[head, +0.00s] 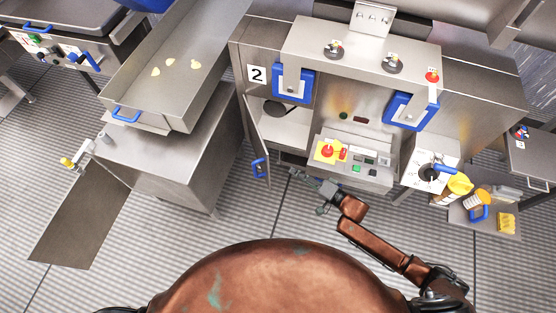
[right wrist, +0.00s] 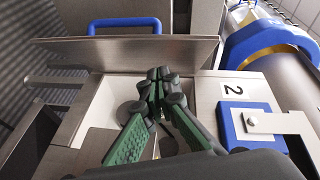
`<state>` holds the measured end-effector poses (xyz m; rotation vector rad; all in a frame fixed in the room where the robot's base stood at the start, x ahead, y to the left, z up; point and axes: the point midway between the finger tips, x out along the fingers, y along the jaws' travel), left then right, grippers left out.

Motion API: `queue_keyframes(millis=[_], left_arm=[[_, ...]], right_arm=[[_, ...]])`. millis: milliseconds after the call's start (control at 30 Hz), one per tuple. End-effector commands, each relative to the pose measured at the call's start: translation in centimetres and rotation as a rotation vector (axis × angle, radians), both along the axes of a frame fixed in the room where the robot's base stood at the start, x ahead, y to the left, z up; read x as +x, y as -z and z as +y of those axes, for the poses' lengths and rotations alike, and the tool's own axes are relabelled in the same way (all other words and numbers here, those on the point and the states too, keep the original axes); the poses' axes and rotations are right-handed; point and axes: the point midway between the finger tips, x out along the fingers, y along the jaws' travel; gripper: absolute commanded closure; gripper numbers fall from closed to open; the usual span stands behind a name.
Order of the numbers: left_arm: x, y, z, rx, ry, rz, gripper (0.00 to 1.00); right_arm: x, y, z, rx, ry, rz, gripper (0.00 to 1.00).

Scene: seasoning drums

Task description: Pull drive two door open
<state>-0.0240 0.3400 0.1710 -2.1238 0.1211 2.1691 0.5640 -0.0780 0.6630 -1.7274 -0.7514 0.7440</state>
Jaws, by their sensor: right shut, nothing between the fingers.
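The drive two door (head: 256,132) is a thin metal panel below and beside the "2" label (head: 257,73). It stands swung out from the cabinet, with the opening visible beside it. Its blue handle (head: 259,167) is at its lower end. In the right wrist view the door (right wrist: 120,50) lies across the upper left, with the blue handle (right wrist: 124,24) beyond it. My right gripper (head: 297,175) is right of the handle and apart from it. Its dark green fingers (right wrist: 157,82) are shut and empty, on the opening's side of the door panel. My left gripper is not in view.
A control panel (head: 352,160) with a red button juts out right of the opening. Blue latch brackets (head: 293,83) hang above. A metal chute (head: 175,65) and cabinet (head: 165,160) stand left. Bottles (head: 455,187) sit on a shelf at right. The floor in front is clear.

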Motion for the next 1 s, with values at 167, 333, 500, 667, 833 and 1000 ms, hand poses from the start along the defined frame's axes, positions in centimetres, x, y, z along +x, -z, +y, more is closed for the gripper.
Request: queue_keyframes(millis=[167,333,500,667,833,1000], left_arm=[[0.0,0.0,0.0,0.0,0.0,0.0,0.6],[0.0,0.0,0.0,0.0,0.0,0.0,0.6],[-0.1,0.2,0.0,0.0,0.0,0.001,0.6],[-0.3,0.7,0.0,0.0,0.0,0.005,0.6],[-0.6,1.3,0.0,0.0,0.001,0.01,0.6],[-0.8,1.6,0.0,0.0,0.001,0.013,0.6]], right_arm=[[0.3,-1.1,-1.1,0.138,-0.12,0.078,1.0],[0.1,-2.0,-1.9,0.217,-0.191,0.14,1.0],[0.5,-2.1,-0.9,0.233,-0.205,0.152,1.0],[1.7,-2.1,1.5,0.235,-0.205,0.152,1.0],[3.0,-2.0,4.2,0.233,-0.202,0.152,1.0],[3.9,-2.0,6.1,0.231,-0.202,0.152,1.0]])
